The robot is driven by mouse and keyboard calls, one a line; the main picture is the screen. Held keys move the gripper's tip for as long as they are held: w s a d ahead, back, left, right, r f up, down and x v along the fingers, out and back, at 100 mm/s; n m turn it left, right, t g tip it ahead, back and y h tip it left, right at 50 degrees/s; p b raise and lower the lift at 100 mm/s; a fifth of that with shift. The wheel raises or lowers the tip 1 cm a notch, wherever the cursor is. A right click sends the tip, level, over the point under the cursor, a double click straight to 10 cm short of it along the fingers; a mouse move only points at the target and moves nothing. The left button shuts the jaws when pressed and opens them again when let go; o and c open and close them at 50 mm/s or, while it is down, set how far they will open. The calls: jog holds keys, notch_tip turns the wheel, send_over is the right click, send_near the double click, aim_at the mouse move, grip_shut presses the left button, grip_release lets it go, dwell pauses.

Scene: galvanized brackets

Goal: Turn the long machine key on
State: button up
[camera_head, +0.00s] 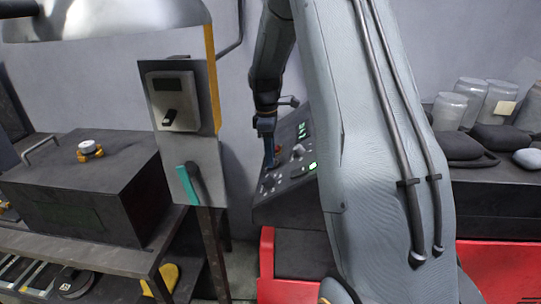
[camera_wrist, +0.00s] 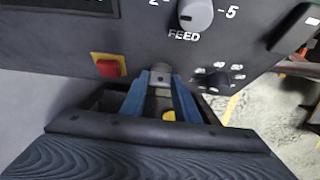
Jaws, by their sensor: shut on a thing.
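The dark control panel (camera_head: 293,165) stands in the middle of the head view, with lit green displays and several knobs. My gripper (camera_head: 269,160) reaches down to its left part. In the wrist view my gripper's blue fingers (camera_wrist: 160,90) are shut on a small grey piece at the panel's lower edge. This piece looks like the long machine key (camera_wrist: 161,75). Most of it is hidden between the fingers, so its turn angle cannot be told.
A red button on a yellow plate (camera_wrist: 108,66) is left of the fingertips. A FEED knob (camera_wrist: 195,13) is above right, and a black selector knob (camera_wrist: 213,82) is close on the right. A grey box with a teal handle (camera_head: 187,184) stands left of the panel.

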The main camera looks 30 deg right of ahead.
jog(key=o, duration=1)
jog(key=shift+o, duration=0.2)
jog(key=shift+w+a+r+b, duration=0.15)
jog(key=shift+r+b, duration=0.5)
jog(key=shift+r, duration=1.35)
jog(key=shift+a+r+b, duration=0.1)
jog(key=shift+r+b, duration=0.55)
jog(key=shift+r, duration=1.3)
